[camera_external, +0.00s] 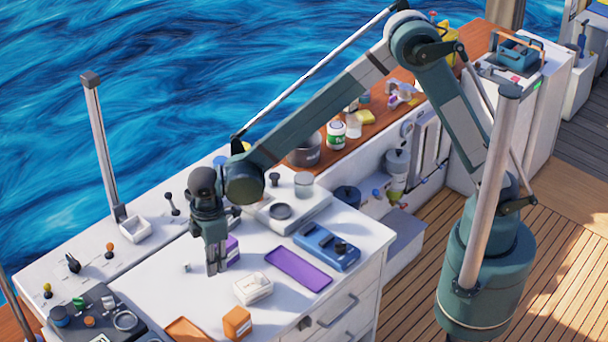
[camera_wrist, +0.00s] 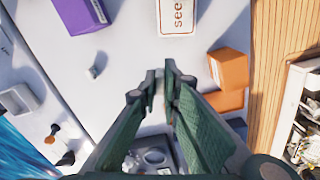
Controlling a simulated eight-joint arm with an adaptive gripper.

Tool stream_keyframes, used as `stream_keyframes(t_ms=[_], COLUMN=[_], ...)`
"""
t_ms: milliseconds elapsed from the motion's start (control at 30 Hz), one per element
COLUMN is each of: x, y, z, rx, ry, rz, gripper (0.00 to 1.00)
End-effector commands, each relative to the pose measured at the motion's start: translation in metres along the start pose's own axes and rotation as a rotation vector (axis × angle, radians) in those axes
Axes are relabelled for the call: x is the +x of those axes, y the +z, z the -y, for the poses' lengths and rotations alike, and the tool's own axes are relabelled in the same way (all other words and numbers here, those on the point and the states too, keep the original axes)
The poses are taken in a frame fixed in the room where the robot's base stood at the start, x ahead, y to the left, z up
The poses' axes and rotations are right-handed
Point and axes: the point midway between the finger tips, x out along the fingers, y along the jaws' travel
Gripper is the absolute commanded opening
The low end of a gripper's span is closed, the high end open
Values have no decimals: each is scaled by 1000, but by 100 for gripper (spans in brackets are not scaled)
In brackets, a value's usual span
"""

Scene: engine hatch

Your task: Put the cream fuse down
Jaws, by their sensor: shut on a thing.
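My gripper (camera_external: 216,270) points down over the white counter top (camera_external: 172,298), left of the white box. In the wrist view its fingers (camera_wrist: 160,76) are close together with a narrow gap. A small pale sliver (camera_wrist: 159,103) shows between them; I take it to be the cream fuse, mostly hidden by the fingers. I cannot tell whether it touches the counter.
A purple box (camera_wrist: 80,14), a white lettered box (camera_wrist: 177,18) and an orange box (camera_wrist: 229,68) surround the gripper. A small grey piece (camera_wrist: 96,72) lies nearby. A purple tray (camera_external: 298,268) and blue device (camera_external: 327,247) lie right. Bare counter lies between.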

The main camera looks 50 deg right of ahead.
Motion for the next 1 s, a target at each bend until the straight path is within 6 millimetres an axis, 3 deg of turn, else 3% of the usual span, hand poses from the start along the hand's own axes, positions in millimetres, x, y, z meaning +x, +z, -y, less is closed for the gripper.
stream_keyframes(t_ms=[300, 500, 1000], x=[-23, -29, -30], y=[57, 78, 84], z=[12, 16, 18], rx=[325, 452, 495], ry=[0, 0, 0], rz=[0, 0, 0], gripper=[1, 1, 1])
